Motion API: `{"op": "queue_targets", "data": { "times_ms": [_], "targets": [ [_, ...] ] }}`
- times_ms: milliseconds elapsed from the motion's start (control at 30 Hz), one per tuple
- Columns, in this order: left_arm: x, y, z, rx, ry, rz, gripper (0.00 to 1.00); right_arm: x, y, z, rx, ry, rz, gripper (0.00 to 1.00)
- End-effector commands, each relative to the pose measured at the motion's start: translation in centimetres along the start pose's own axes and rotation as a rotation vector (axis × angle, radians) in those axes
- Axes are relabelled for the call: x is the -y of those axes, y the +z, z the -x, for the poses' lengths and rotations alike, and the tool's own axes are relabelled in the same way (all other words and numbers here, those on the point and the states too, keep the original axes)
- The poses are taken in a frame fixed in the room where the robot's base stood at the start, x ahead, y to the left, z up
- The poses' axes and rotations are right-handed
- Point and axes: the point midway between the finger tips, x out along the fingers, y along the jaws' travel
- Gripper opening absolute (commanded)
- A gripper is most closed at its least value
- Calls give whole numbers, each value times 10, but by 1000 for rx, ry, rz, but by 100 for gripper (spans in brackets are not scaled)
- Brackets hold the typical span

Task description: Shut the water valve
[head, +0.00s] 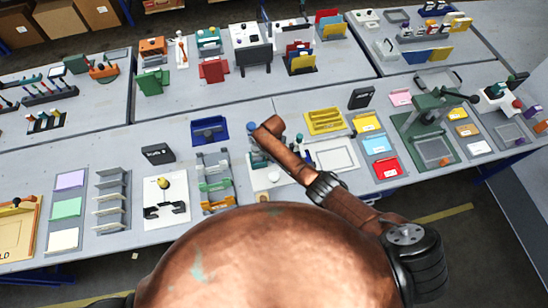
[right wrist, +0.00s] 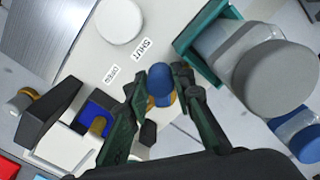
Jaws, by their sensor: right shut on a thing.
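The water valve's blue handle (right wrist: 160,85) shows in the right wrist view, with some brass-coloured metal beside it. It stands over a pale panel (right wrist: 82,62) with printed labels reading SHUT (right wrist: 140,48) and, upside down to its left, OPEN (right wrist: 113,73). My right gripper (right wrist: 159,82) has its dark green fingers on both sides of the handle and is shut on it. In the head view my right arm covers the gripper and most of the valve station. The handle's exact angle is hard to tell. My left gripper is not in view.
A teal bracket (right wrist: 207,45) holding a grey-capped bottle (right wrist: 275,80) stands close right of the gripper. A dark block and white box (right wrist: 68,145) stand close left. In the head view, a blue tray (head: 210,131) and yellow rack (head: 324,121) flank the station.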

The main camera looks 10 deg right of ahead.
Motion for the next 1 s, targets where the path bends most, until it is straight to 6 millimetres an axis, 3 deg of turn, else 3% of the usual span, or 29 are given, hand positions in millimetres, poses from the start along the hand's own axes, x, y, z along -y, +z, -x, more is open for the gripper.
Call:
{"op": "queue_targets", "data": {
  "times_ms": [67,100,333,733,1000],
  "targets": [
    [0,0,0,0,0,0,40,1,0,1,-1,-3,0,0],
    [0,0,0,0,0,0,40,1,0,1,-1,-3,0,24],
    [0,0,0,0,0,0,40,1,0,1,-1,-2,1,40],
    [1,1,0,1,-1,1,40,2,0,5,0,-4,2,40],
    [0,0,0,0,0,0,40,2,0,40,-1,-6,1,40]
  ]
}}
